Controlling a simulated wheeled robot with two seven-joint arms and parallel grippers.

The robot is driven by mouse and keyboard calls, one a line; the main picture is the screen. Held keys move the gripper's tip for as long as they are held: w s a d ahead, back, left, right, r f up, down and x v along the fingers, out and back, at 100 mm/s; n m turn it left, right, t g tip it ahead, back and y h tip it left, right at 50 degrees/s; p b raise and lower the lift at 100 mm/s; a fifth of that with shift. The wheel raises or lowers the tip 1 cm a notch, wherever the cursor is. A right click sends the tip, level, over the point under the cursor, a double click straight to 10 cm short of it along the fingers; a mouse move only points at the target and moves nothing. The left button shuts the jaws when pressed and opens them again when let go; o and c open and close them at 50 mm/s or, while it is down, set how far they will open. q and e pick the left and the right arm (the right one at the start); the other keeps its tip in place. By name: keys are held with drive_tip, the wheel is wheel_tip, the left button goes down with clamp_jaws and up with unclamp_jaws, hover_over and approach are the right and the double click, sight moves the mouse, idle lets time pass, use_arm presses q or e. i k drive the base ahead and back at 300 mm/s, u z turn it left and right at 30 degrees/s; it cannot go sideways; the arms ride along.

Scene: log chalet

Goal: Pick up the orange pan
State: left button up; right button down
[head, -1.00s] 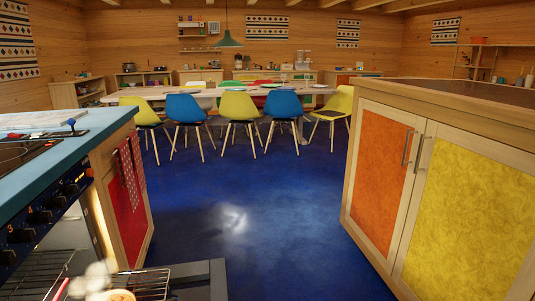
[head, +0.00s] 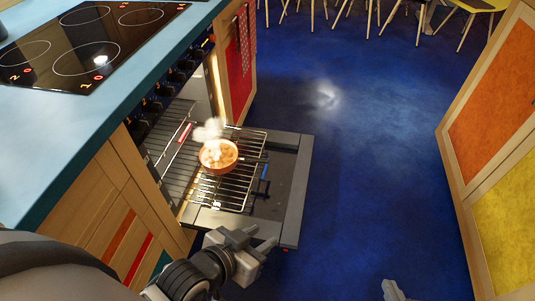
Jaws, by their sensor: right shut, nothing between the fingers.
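The orange pan (head: 218,157) sits on a wire rack (head: 235,190) that extends from the oven over its lowered door (head: 291,205). A dark handle seems to point right from the pan, and pale steam rises over it. My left gripper (head: 262,238) is at the front edge of the oven door, below and right of the pan in the picture and apart from it. Its two fingers are spread with nothing between them. My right gripper (head: 393,290) shows only in part at the bottom edge, over the blue floor, far from the pan. It is shut and empty.
A blue worktop (head: 85,110) with a black hob (head: 85,45) lies at the left, above the oven. A red towel (head: 243,32) hangs beyond the oven. An orange and yellow cabinet (head: 495,110) stands at the right. The blue floor between is clear.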

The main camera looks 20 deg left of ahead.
sight(218, 156)
drive_tip(key=z, duration=1.1)
drive_tip(key=i, duration=2.05)
drive_tip(key=u, duration=2.9)
drive_tip(key=i, duration=0.5)
drive_tip(key=z, duration=0.05)
